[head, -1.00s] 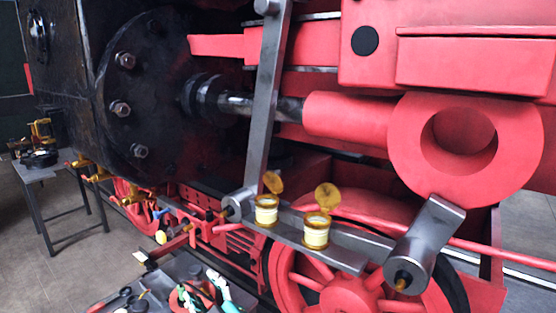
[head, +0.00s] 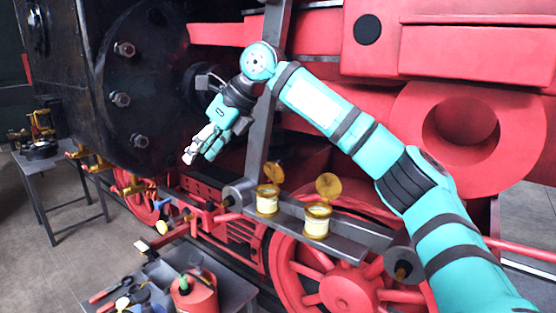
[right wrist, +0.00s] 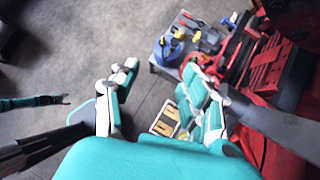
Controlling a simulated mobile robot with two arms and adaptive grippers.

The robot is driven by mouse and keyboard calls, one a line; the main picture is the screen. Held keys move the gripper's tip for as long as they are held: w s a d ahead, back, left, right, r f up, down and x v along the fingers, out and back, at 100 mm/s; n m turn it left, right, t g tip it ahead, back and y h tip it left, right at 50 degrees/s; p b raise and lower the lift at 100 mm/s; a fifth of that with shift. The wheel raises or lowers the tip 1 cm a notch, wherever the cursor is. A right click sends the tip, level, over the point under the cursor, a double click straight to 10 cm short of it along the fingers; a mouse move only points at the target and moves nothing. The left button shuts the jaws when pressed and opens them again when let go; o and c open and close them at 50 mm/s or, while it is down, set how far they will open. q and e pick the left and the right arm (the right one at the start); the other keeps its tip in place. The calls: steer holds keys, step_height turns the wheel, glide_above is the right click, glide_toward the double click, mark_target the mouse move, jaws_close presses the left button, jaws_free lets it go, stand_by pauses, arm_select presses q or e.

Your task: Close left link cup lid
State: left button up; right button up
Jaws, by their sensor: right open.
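The left link cup (head: 267,205) is a small pale yellow cup with a brass rim on the grey link bar. Its brass lid (head: 273,172) stands raised, open. A second cup (head: 317,226) sits to its right, and its lid (head: 329,186) is also raised. My right gripper (head: 196,150) is open and empty, left of the upright grey lever and apart from the left cup, above and to its left. In the right wrist view its spread fingers (right wrist: 158,100) have nothing between them; I cannot make out the cups there. My left gripper is not in the head view.
The grey upright lever (head: 268,120) stands between my right gripper and the red rod end (head: 410,110). Below is a low table with tools and a red can (head: 195,297). A grey side table (head: 40,160) stands at far left, with open floor between.

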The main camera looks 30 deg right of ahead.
steer(key=s+d+r+m+h, duration=0.3)
steer(key=d+r, duration=0.4)
steer(key=d, duration=0.6)
steer(key=h, duration=0.3)
glide_toward(278, 162)
steer(key=shift+m+g, duration=0.3)
steer(key=p+x, duration=0.1)
steer(key=x, duration=0.1)
steer(key=p+x, duration=0.2)
steer(key=x, duration=0.1)
steer(key=p+x, duration=0.1)
steer(key=x, duration=0.2)
steer(key=shift+w+r+p, duration=0.15)
steer(key=shift+w+p, duration=0.15)
steer(key=shift+p, duration=0.05)
steer(key=shift+w+f, duration=0.15)
steer(key=shift+f, duration=0.35)
jaws_close()
steer(key=shift+a, duration=0.1)
